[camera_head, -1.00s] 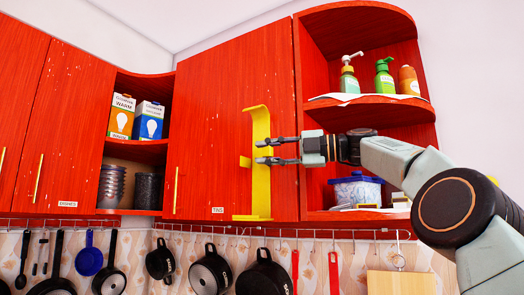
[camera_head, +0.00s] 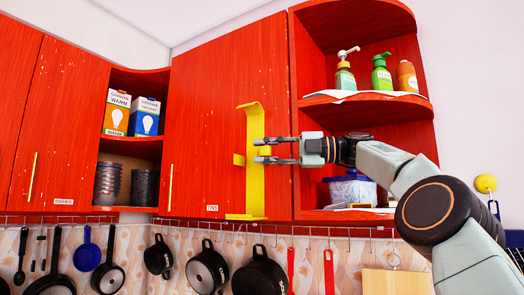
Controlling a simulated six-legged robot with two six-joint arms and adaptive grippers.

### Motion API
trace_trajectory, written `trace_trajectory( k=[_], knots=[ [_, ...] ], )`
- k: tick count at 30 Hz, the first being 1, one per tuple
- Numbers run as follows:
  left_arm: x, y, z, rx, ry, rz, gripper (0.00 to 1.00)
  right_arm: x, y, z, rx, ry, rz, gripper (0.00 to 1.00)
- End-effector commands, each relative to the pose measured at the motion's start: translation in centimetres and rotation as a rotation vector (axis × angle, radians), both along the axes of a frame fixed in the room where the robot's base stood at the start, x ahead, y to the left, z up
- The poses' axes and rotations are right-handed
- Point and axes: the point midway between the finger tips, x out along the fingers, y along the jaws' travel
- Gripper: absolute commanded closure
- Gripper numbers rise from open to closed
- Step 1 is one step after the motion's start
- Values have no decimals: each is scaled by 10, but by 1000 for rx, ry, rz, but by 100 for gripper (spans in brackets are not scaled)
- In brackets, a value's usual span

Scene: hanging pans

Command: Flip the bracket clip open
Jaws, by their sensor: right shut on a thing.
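A tall yellow bracket (camera_head: 255,190) stands against the red cabinet door, with a curved top and a flat foot. My right gripper (camera_head: 264,150) reaches in from the right at that height. Its two dark fingers are a little apart, over the front of the bracket, shut on the bracket clip. The fingers partly hide the contact. My left gripper is not in view.
Open shelves with bottles (camera_head: 382,75) and a blue-lidded container (camera_head: 352,190) stand right of the door. Pans (camera_head: 261,275) and utensils hang from the rail below. Boxes (camera_head: 116,112) and bowls fill the left shelf.

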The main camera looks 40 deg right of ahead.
Motion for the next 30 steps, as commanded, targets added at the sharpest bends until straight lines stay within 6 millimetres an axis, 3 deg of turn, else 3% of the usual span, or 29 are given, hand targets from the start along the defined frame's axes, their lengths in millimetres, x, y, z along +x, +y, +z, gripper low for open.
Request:
trace_trajectory(
  k=[11,12,18,30],
  knots=[
    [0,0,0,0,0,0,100,0,0,-2,-3,4,4,100],
    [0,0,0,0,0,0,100,0,0,-2,-3,4,4,72],
    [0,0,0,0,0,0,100,0,0,-1,-2,2,4,55],
    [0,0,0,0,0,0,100,-4,-4,0,0,-1,3,53]
  ],
)
